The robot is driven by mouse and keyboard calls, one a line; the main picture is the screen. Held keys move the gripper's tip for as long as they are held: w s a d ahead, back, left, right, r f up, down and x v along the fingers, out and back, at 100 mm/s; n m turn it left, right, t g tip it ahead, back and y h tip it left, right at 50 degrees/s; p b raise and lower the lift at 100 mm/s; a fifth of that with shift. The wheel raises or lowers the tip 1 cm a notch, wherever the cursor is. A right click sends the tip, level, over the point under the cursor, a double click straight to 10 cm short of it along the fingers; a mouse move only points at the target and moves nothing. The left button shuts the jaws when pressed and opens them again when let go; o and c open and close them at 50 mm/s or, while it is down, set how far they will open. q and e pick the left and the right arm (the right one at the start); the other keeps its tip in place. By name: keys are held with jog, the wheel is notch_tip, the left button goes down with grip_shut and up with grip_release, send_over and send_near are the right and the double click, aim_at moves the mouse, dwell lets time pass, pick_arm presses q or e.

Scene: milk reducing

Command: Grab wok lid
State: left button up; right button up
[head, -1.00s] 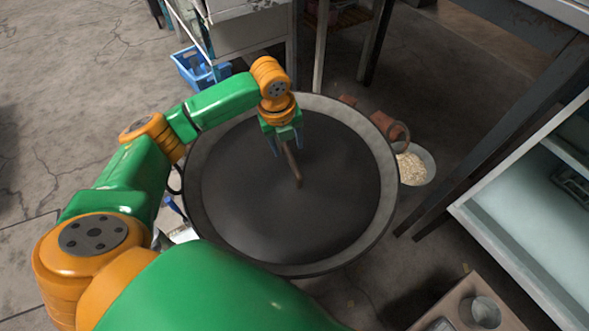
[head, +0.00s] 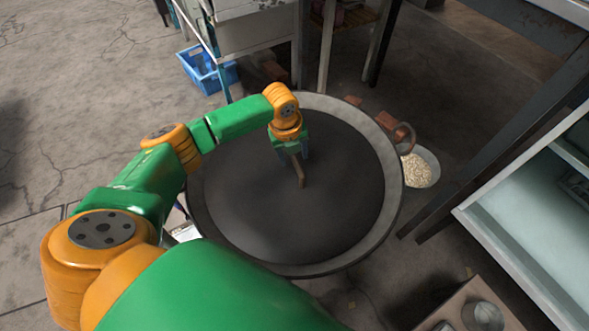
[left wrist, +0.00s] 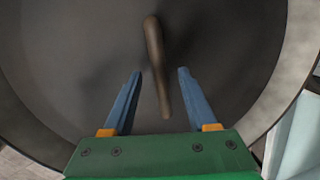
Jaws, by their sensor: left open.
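The wok lid (head: 330,210) is a large dark round disc lying in the pale rim of the wok (head: 391,195). Its brown handle (head: 298,170) stands out near the middle of the lid. My left gripper (head: 293,158) is over the lid, with its fingers pointing down at the handle. In the left wrist view the handle (left wrist: 156,65) lies between the two blue fingers of the open gripper (left wrist: 157,75), with a gap on each side. My right gripper is not in view.
A bowl of pale grains (head: 418,168) stands right of the wok. A blue crate (head: 205,70) is on the floor at the upper left. A pale shelf unit (head: 540,220) stands at the right. A table leg (head: 450,195) slants between bowl and shelf.

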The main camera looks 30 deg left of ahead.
pick_arm(q)
grip_shut()
dwell(1.5)
